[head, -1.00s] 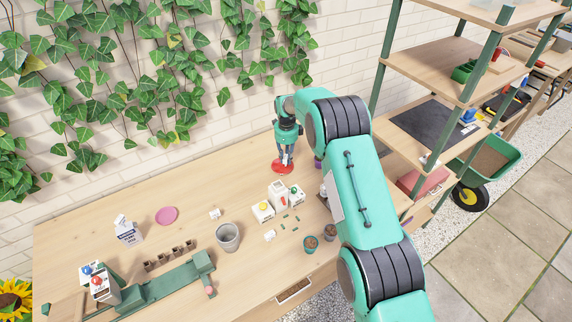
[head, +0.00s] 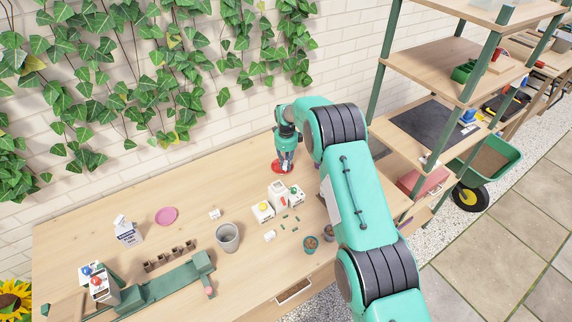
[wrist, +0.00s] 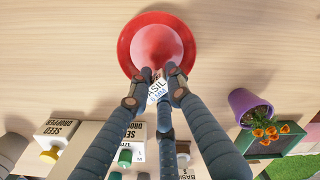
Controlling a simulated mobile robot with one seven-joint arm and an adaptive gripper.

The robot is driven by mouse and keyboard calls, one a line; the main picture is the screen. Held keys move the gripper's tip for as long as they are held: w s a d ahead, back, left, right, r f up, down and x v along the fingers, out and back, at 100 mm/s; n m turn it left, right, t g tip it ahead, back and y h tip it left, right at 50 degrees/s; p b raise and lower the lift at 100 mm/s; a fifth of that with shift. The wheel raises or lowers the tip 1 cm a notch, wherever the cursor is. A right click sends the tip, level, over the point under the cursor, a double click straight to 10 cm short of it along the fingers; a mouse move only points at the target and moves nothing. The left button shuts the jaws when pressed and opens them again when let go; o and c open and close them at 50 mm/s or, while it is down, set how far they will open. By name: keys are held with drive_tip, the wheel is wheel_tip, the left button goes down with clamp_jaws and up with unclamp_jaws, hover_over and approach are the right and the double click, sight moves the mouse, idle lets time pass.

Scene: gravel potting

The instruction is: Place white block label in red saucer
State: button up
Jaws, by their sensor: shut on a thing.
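My gripper (wrist: 155,82) is shut on a small white block label (wrist: 157,91) with dark "BASIL" lettering. In the wrist view the block is between the fingertips and overlaps the near edge of the red saucer (wrist: 128,42). The saucer is round with a paler centre, and nothing shows lying in it. I cannot tell whether the block touches it. In the head view my gripper (head: 287,167) points down at the red saucer (head: 277,168) near the back of the bench and partly hides it.
A pink saucer (head: 167,215), a grey pot (head: 228,237) and a white carton (head: 127,231) stand further left on the bench.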

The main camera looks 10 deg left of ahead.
sight(286, 162)
drive_tip(key=shift+f, duration=0.1)
drive_tip(key=shift+f, duration=0.1)
drive_tip(key=o, duration=0.9)
drive_tip(key=shift+c, duration=0.2)
wheel_tip(286, 162, up, 12)
drive_tip(key=shift+s+p, duration=0.15)
drive_tip(key=shift+p, duration=0.2)
drive_tip(key=shift+r, duration=0.2)
drive_tip(key=shift+d, duration=0.1)
